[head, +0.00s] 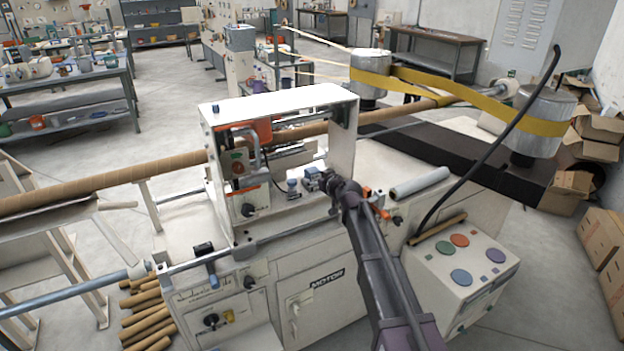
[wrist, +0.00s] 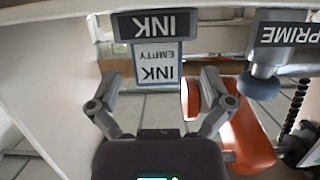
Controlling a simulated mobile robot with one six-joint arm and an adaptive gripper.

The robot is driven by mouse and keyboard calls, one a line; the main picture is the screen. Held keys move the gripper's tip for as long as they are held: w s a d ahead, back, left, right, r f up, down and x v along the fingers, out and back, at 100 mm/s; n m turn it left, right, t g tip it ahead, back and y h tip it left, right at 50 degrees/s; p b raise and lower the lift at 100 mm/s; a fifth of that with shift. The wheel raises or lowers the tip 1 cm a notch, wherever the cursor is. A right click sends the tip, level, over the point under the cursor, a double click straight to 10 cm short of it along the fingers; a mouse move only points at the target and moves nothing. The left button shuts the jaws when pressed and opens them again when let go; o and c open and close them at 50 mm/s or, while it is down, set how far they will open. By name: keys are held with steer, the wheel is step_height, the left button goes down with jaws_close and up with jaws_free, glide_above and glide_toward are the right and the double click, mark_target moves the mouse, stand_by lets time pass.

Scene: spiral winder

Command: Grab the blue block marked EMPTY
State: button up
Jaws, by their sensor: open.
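The block marked INK EMPTY (wrist: 157,63) is a pale panel with a blue edge in the wrist view, its lettering upside down. It sits just below a dark INK label (wrist: 157,24). My gripper (wrist: 158,88) is open, with one finger on each side of the block's lower end and gaps on both sides. No contact shows. In the head view my gripper (head: 318,181) is at the open front of the white machine housing (head: 341,140). I cannot make out the block there.
A round blue-grey knob (wrist: 258,86) under a PRIME label (wrist: 288,34) is right of my gripper. An orange part (wrist: 247,140) lies close by the right finger. The housing's white wall (wrist: 45,60) is at the left. A long brown tube (head: 110,182) runs through the housing.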

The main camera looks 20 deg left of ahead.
mark_target(316, 177)
steer(key=shift+b+x, duration=0.45)
steer(key=shift+x, duration=1.4)
steer(key=shift+d, duration=0.1)
steer(key=c, duration=1.3)
